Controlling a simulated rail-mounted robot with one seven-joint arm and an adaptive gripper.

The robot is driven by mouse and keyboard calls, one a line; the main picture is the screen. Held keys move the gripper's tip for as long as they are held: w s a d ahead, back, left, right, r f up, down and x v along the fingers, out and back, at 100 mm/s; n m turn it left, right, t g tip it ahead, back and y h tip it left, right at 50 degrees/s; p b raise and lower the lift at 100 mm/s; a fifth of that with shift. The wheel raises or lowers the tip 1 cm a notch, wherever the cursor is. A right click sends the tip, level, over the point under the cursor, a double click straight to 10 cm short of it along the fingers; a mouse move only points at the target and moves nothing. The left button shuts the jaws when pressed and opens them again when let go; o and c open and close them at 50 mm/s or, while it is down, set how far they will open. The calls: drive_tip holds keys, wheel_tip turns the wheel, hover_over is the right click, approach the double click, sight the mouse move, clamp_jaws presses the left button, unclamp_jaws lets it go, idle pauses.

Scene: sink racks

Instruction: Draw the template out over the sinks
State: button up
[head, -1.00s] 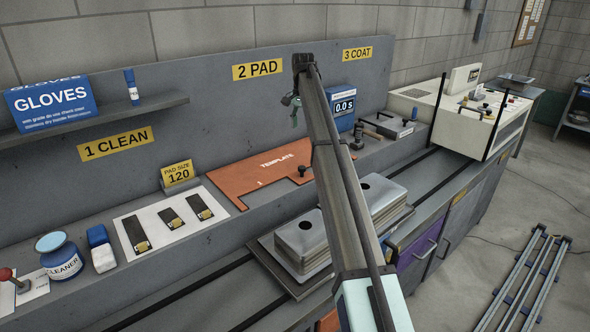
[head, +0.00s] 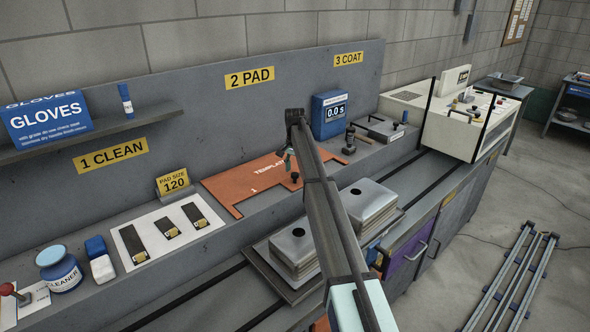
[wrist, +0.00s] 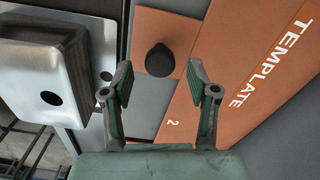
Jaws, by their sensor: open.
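The template (head: 236,190) is a flat orange plate with white lettering, lying on the raised ledge below the "2 PAD" sign. It also shows in the wrist view (wrist: 255,60). Its dark round knob (wrist: 160,58) appears just ahead of my fingertips, within the gap between them; I cannot tell the height difference. My gripper (head: 289,160) is open and empty over the template's right part, which my arm partly hides. Two upturned steel sinks (head: 293,246) (head: 369,204) sit on the lower bench in front. One sink (wrist: 45,80) fills the left of the wrist view.
Pad samples on a white sheet (head: 128,235), a pad-size sign (head: 173,181) and a cleaner jar (head: 61,270) stand left along the ledge. A blue timer box (head: 330,115) and a dark tool (head: 350,139) stand right of the template. Dark rails run along the lower bench.

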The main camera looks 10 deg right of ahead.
drive_tip(key=shift+f, duration=0.75)
clamp_jaws()
drive_tip(key=s+d+b, duration=0.1)
drive_tip(key=s+d, duration=0.4)
drive_tip(key=s, duration=0.4)
drive_tip(key=s+d+b, duration=0.1)
drive_tip(key=s+d, duration=0.5)
drive_tip(key=s, duration=0.3)
drive_tip(key=shift+f, duration=0.1)
unclamp_jaws()
